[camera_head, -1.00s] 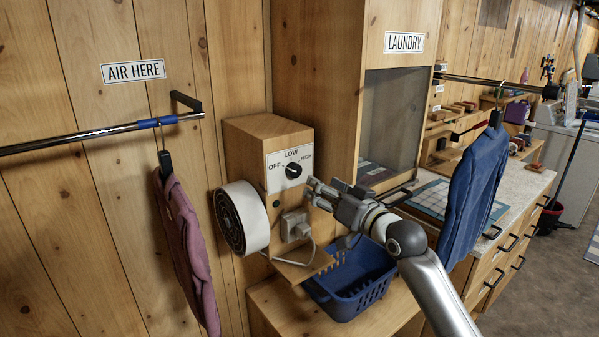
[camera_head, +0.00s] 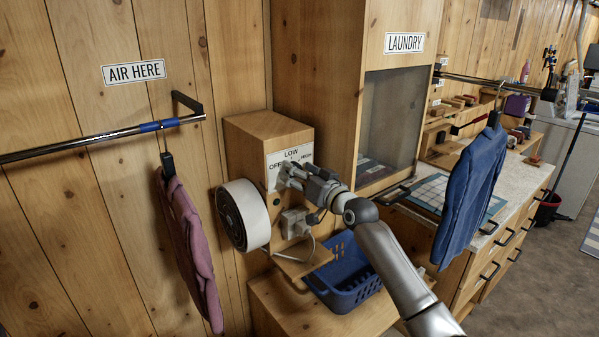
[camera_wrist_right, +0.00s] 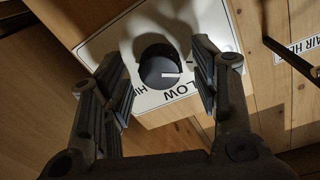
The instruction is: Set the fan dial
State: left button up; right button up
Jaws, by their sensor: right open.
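The fan dial (camera_wrist_right: 158,66) is a round black knob with a white mark, on a white plate (camera_wrist_right: 110,48) lettered LOW and HIGH in the right wrist view. The mark points right in that view, near the LOW lettering; I cannot tell its exact setting. My right gripper (camera_wrist_right: 160,70) is open, with one finger on each side of the dial; contact is not clear. In the head view my right gripper (camera_head: 289,180) covers the dial, and the plate's top (camera_head: 292,155) shows above it. The round fan (camera_head: 250,212) sits left of the wooden box (camera_head: 245,150). My left gripper is out of view.
A plug and socket (camera_head: 295,222) with a cable sit just below the gripper. A blue basket (camera_head: 345,280) stands below on the wooden shelf. A pink garment (camera_head: 187,245) hangs from the left rail (camera_head: 90,138); a blue garment (camera_head: 468,200) hangs at right.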

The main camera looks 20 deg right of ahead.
jog(key=shift+c, duration=0.3)
jog(key=c, duration=1)
jog(key=m+p, duration=0.5)
jog(key=m, duration=0.6)
jog(key=shift+g, duration=0.3)
jog(key=shift+m, duration=0.3)
